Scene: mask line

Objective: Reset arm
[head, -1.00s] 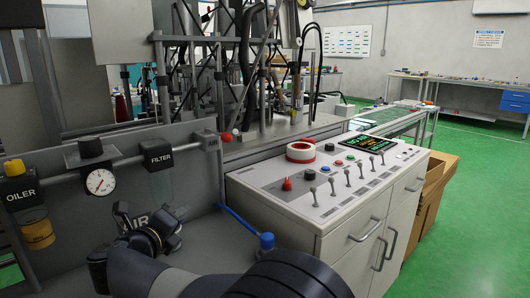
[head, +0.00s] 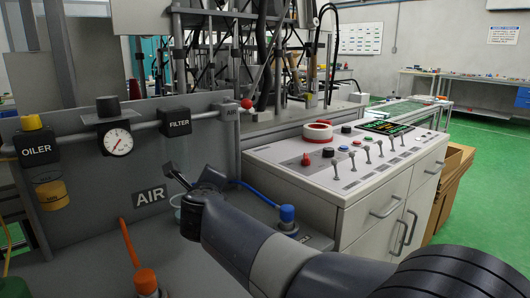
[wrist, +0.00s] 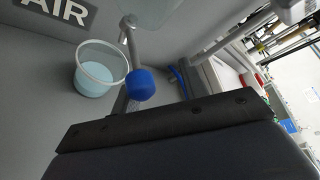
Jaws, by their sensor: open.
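My arm reaches in from the lower right of the head view. My gripper (head: 190,180) is at its end, dark grey, in front of the grey air panel (head: 100,190) and just right of its AIR label (head: 151,196). It appears open and holds nothing that I can see. My arm hides part of the gripper and of the surface behind it. In the wrist view, a clear cup with pale blue contents (wrist: 100,72) and a blue knob (wrist: 140,83) show beyond a dark bar of my own; the fingertips do not show clearly there.
A white control console (head: 360,180) with levers, buttons and a red-white tape roll (head: 317,132) stands to the right. A blue-capped fitting (head: 287,216) and an orange-capped fitting (head: 146,281) with hoses flank my arm. A gauge (head: 118,142) hangs on the panel. Green floor is clear far right.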

